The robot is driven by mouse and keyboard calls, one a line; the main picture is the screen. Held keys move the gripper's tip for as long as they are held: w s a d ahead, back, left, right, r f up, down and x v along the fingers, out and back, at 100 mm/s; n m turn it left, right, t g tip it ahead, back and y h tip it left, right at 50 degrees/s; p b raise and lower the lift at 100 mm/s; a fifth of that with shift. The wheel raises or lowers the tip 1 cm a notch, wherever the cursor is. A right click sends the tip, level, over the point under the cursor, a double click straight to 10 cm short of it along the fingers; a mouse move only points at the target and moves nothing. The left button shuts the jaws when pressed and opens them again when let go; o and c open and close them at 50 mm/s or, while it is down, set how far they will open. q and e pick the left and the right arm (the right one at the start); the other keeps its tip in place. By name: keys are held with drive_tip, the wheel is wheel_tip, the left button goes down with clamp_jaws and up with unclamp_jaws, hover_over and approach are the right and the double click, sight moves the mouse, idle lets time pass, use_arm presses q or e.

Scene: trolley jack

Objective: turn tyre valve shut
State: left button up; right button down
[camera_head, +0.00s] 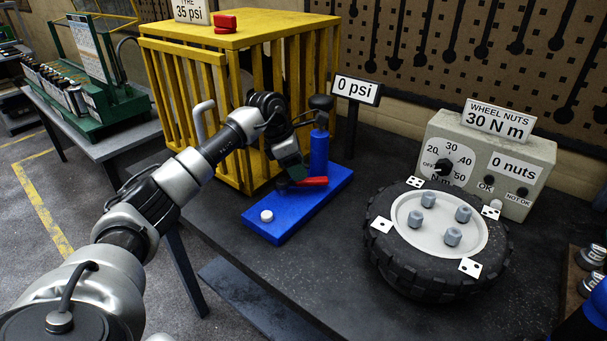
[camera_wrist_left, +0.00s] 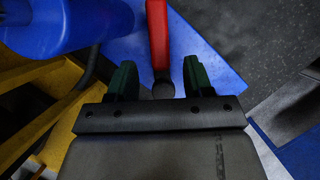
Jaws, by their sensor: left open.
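The tyre valve's red lever (camera_head: 311,181) is on a blue base plate (camera_head: 262,222), in front of an upright blue cylinder (camera_head: 319,152) with a black knob on top. My left gripper (camera_head: 291,175) is low over the plate at the lever's left end. In the left wrist view the red lever (camera_wrist_left: 157,35) reaches down between the two green fingers of my open left gripper (camera_wrist_left: 160,68). A gap shows on each side of it, and a dark round part is at its near end. My right gripper is not in view.
A yellow cage (camera_head: 235,45) stands close behind and left of my left gripper. A sign reading 0 psi (camera_head: 356,90) stands behind the cylinder. A tyre (camera_head: 400,262) lies on the right, before a grey wheel nuts box (camera_head: 530,155). The front middle of the dark bench is clear.

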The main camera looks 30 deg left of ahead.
sight(303, 186)
use_arm(q)
drive_tip(key=shift+x, duration=1.95)
clamp_jaws()
